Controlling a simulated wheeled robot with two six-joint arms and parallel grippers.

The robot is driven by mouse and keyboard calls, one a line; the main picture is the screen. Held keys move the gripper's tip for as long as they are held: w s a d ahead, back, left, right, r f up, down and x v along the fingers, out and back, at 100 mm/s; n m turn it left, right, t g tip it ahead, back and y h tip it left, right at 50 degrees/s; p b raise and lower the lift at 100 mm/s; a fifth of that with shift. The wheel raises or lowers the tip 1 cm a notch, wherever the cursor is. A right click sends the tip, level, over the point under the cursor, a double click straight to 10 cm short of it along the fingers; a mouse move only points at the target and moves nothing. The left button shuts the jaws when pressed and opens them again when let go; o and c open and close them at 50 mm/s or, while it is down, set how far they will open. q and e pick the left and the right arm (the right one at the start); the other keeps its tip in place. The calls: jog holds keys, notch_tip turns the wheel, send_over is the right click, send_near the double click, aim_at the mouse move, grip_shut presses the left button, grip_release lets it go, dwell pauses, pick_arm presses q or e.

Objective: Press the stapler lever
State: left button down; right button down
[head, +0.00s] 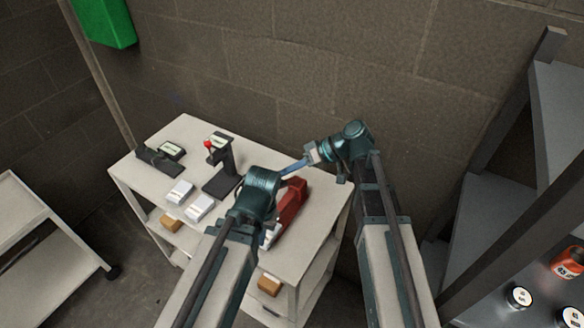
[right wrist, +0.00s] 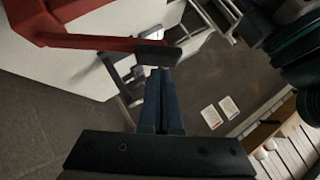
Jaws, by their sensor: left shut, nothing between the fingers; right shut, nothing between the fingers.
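The red stapler (head: 291,208) lies on the right part of the white table. Its near part is partly hidden behind my left arm in the head view. The right wrist view shows its red lever (right wrist: 85,41) with a black pad (right wrist: 157,54) at the end. My right gripper (right wrist: 163,72) is shut and empty, its fingertips close by the pad; I cannot tell if they touch. In the head view its slim blue fingers (head: 291,168) reach left above the stapler's far end. My left gripper (head: 269,236) is shut and empty, mostly hidden by its arm, by the stapler's near end.
The white table (head: 295,257) also bears two white boxes (head: 200,207), a black stand with a red knob (head: 209,144) and a dark device (head: 160,160) at the left. A brick wall (head: 290,60) is behind. A grey rack (head: 500,225) stands at the right, a white cart (head: 35,225) at the left.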

pick_arm(q)
jog(key=shift+f, duration=0.25)
pick_arm(e)
jog(key=shift+s+a+f, duration=0.15)
jog(key=shift+s+f, duration=0.1)
jog(key=shift+f, duration=0.05)
